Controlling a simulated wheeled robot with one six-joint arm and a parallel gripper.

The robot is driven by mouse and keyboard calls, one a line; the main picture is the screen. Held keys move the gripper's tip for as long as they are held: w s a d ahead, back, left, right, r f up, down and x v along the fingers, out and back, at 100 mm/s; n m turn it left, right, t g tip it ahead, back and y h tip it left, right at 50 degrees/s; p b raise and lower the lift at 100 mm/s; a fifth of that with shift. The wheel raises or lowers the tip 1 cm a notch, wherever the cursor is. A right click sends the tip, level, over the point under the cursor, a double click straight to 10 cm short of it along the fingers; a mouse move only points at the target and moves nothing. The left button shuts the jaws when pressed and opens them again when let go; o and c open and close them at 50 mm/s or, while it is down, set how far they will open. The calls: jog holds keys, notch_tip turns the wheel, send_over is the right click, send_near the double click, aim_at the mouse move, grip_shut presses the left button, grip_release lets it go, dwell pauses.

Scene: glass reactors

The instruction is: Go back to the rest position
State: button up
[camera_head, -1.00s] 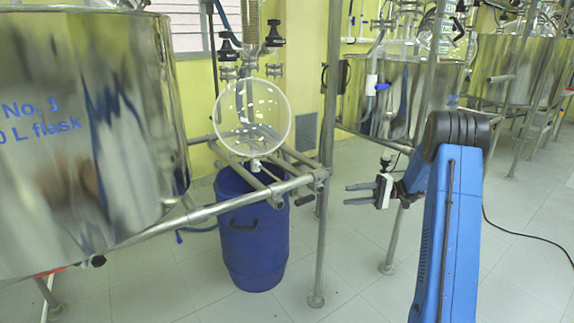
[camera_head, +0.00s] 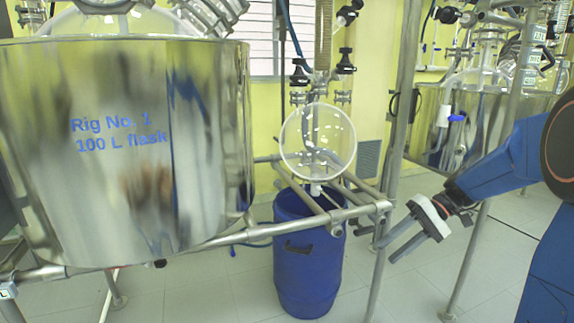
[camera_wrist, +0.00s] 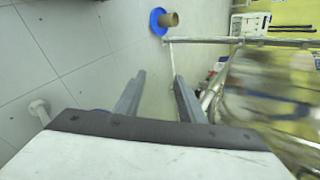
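My gripper (camera_head: 392,252) is at the right of the head view, at the end of my blue arm, in front of the metal frame's upright. Its two fingers point down and left. In the wrist view my gripper (camera_wrist: 157,88) shows two grey fingers apart, with only floor between them. It holds nothing.
A steel vessel (camera_head: 120,190) marked "Rig No. 1 100 L flask" stands at the left. A round glass flask (camera_head: 318,140) hangs above a blue barrel (camera_head: 308,272) inside a metal pipe frame (camera_head: 290,232). Tiled floor (camera_head: 420,285) is open below my gripper.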

jog(key=s+f+t+h, duration=0.1)
jog(key=s+t+h, duration=0.6)
jog(key=s, duration=1.7)
jog(key=shift+s+d+h, duration=0.25)
jog(key=shift+s+h, duration=0.1)
jog(key=shift+h, duration=1.15)
jog(key=shift+f, duration=0.1)
